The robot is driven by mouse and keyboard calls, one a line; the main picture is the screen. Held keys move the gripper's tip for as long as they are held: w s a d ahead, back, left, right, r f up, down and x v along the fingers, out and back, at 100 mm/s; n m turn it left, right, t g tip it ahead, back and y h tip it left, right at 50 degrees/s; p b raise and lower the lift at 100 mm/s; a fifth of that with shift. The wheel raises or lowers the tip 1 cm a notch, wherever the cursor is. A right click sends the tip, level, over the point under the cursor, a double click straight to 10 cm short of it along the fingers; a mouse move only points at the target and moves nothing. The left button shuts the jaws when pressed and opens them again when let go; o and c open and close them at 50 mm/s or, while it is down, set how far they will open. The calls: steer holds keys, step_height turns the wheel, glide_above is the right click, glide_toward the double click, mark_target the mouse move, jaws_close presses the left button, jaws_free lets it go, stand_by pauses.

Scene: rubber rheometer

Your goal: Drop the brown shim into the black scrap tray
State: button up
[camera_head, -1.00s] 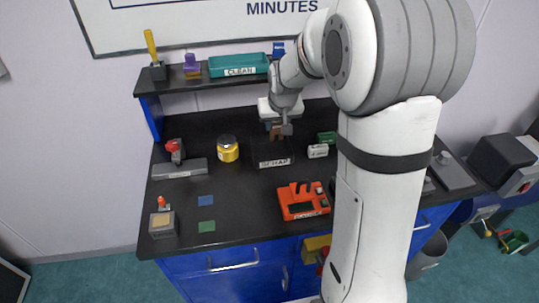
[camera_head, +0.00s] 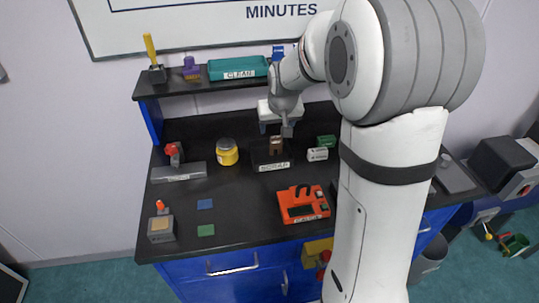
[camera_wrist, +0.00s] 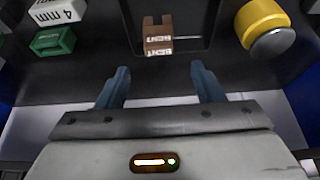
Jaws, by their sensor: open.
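The brown shim (camera_head: 275,146), a notched block marked BENT, stands in the black scrap tray (camera_head: 259,158) at the back middle of the bench. In the wrist view the shim (camera_wrist: 158,35) appears inside the rim of the tray (camera_wrist: 190,48), apart from my fingers. My gripper (camera_head: 286,130) is just above and behind the tray. In the wrist view my gripper (camera_wrist: 159,76) is open, with nothing between its two blue-grey fingers.
A yellow jar (camera_head: 227,152) stands left of the tray. White (camera_head: 317,154) and green (camera_head: 326,139) blocks stand to its right. An orange device (camera_head: 302,204) is in front. A shelf (camera_head: 205,84) runs behind.

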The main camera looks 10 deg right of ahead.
steer(key=b+v, duration=0.1)
steer(key=v, duration=0.5)
steer(key=shift+s+r, duration=0.25)
steer(key=shift+r, duration=0.1)
steer(key=shift+s, duration=0.1)
steer(key=s+f+g, duration=0.1)
steer(key=s+f, duration=0.1)
steer(key=s, duration=2.3)
steer(key=shift+s+a, duration=0.15)
steer(key=shift+s, duration=0.15)
steer(key=shift+f, duration=0.1)
